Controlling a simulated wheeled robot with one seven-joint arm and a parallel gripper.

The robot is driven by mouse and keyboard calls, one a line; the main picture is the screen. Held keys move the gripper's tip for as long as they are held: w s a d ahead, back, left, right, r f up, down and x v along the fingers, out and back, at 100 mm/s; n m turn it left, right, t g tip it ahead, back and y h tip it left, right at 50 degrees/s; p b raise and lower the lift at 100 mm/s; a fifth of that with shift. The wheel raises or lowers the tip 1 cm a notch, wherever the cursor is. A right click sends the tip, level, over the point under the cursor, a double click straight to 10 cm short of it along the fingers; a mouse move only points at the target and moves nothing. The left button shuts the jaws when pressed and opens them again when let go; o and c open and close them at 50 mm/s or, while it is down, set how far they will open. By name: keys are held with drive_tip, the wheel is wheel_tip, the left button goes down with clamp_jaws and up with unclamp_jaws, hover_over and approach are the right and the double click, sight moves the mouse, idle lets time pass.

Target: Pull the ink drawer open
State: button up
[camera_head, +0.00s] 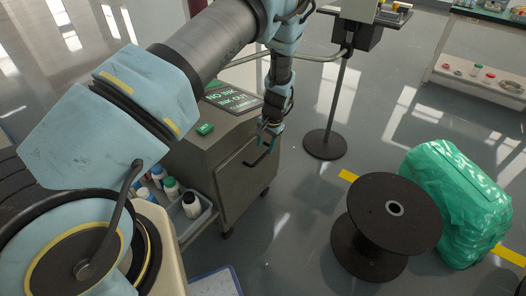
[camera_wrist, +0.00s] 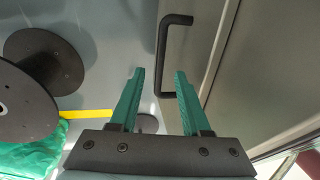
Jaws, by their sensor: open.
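The ink drawer (camera_head: 238,185) is the grey front of a wheeled metal cabinet, and it looks shut in the head view. Its black bar handle (camera_head: 262,153) sits near the top of that front. In the wrist view the handle (camera_wrist: 162,60) stands out from the grey drawer front (camera_wrist: 250,75), just beyond my fingertips. My gripper (camera_head: 271,128) is above and close to the handle. In the wrist view its two green fingers (camera_wrist: 158,75) are apart with nothing between them. The handle lies ahead of the gap, and I see no contact.
A black cable spool (camera_head: 385,215) and a green wrapped bundle (camera_head: 460,195) stand on the floor to the right. A round-based stand (camera_head: 325,145) is behind. Bottles fill a side tray (camera_head: 208,215). The floor before the drawer is clear up to the spool.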

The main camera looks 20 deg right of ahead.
sight(263, 156)
drive_tip(key=shift+w+a+f, duration=0.15)
drive_tip(key=shift+w+f, duration=0.05)
drive_tip(key=shift+f, duration=0.95)
drive_tip(key=shift+w+a+f, duration=0.1)
drive_tip(key=shift+w+f, duration=0.1)
drive_tip(key=shift+f, duration=0.9)
clamp_jaws()
